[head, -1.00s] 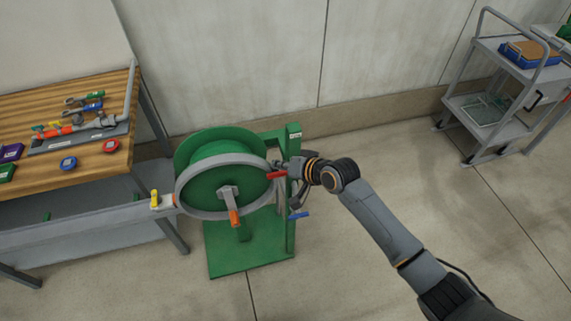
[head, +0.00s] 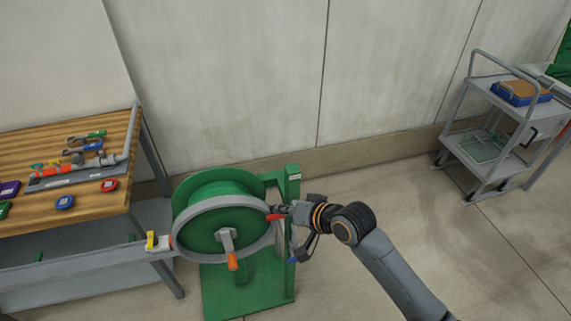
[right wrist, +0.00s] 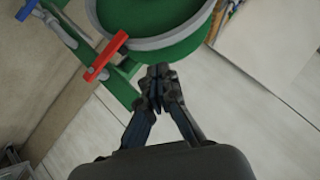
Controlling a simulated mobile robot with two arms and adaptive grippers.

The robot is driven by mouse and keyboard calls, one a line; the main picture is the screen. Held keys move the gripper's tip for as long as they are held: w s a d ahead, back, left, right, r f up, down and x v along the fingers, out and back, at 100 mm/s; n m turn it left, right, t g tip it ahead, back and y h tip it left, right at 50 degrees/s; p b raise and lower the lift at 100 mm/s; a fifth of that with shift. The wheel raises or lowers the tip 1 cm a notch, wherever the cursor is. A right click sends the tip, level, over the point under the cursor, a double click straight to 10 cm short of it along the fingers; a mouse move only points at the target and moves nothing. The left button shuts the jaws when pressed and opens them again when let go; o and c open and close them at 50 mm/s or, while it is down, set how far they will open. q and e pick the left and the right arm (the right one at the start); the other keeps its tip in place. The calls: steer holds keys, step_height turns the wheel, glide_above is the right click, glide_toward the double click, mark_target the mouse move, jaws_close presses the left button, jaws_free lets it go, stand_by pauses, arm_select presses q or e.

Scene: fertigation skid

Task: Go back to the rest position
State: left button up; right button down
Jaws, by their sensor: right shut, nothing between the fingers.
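My right gripper (head: 284,210) is shut and empty, just right of the green hose reel (head: 190,213) in the head view. In the right wrist view, its fingertips (right wrist: 158,78) are together just below the reel's grey rim (right wrist: 176,38). A red lever (head: 275,217) appears near the fingertips in the head view; in the right wrist view the red lever (right wrist: 105,56) is left of them, apart from the fingers. My left gripper is out of view.
The reel's green stand (head: 292,190) is close beside my right gripper. A wooden workbench (head: 95,211) with fittings stands at left, and a grey cart (head: 482,130) at right. Floor between reel and cart is clear.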

steer(key=s+d+f+g+h+b, duration=0.1)
steer(key=s+d+f+h, duration=0.3)
steer(key=f, duration=0.7)
steer(key=s+d+f+m+y+b, duration=0.15)
steer(key=d+f, duration=0.45)
steer(key=f, duration=0.6)
steer(key=s+d+f+n+g+h+b, duration=0.1)
steer(key=s+d+f+h, duration=0.3)
steer(key=f, duration=0.7)
steer(key=s+d+f+g+b, duration=0.1)
steer(key=s+d+f, duration=0.3)
steer(key=s+f, duration=0.45)
steer(key=s+d+f+g+b, duration=0.1)
steer(key=s+d+f, duration=0.3)
steer(key=s+f, duration=0.45)
steer(key=s+d+f+n+g+h, duration=0.1)
steer(key=s+f, duration=0.1)
steer(key=s, duration=0.7)
steer(key=s+d+f+n+g, duration=0.1)
steer(key=s+d+f, duration=0.1)
steer(key=s, duration=0.8)
steer(key=shift+s+f+h+b, duration=0.2)
steer(key=shift+f+h+b, duration=0.15)
steer(key=shift+b, duration=0.1)
steer(key=shift+d+n, duration=0.1)
steer(key=shift+n, duration=0.15)
